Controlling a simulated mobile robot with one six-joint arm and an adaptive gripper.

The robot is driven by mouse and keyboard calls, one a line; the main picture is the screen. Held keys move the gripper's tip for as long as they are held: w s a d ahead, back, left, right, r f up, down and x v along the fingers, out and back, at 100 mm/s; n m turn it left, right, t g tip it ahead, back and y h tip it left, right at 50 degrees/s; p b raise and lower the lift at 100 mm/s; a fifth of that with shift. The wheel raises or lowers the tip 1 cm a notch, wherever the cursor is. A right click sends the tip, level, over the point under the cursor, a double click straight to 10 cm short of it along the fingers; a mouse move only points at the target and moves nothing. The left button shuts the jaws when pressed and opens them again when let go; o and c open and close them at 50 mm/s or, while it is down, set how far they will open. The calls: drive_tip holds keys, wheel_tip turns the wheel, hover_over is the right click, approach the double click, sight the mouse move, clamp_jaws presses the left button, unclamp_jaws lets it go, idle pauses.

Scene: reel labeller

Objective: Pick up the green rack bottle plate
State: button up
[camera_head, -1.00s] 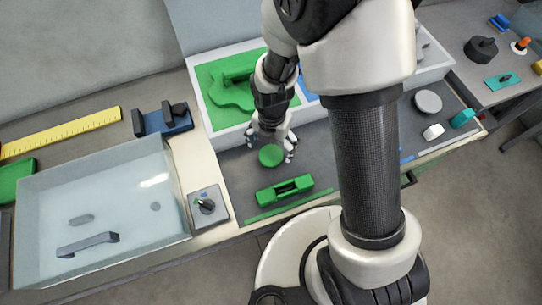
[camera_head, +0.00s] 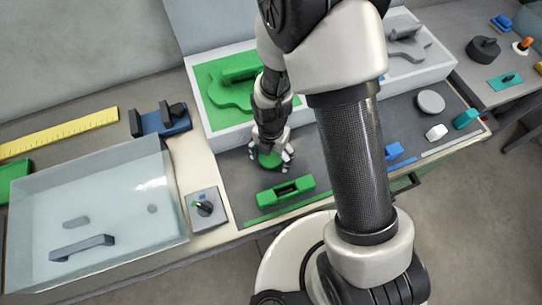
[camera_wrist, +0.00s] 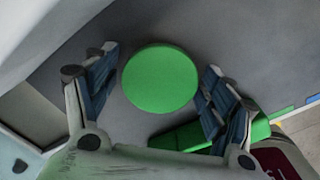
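A green round disc (camera_head: 270,161), which I take to be the green rack bottle plate, lies on the dark grey mat (camera_head: 235,172). It shows whole in the wrist view (camera_wrist: 160,79), between the two finger sides. My gripper (camera_head: 271,157) is open, pointing down over the disc; its fingers (camera_wrist: 161,62) stand on either side of it. A gap shows on the left side; the right fingers are close to its edge. I cannot tell whether they touch. In the head view the hand hides the back of the disc.
A green block with a handle (camera_head: 286,191) lies just in front of the disc. Behind stands a white tray (camera_head: 232,138) with a green shaped insert (camera_head: 232,90). A small grey switch box (camera_head: 203,209) and a clear bin (camera_head: 105,205) are to the left. Blue and white pieces lie right.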

drive_tip(key=c, duration=0.8)
drive_tip(key=shift+r, duration=0.1)
drive_tip(key=shift+c, duration=0.2)
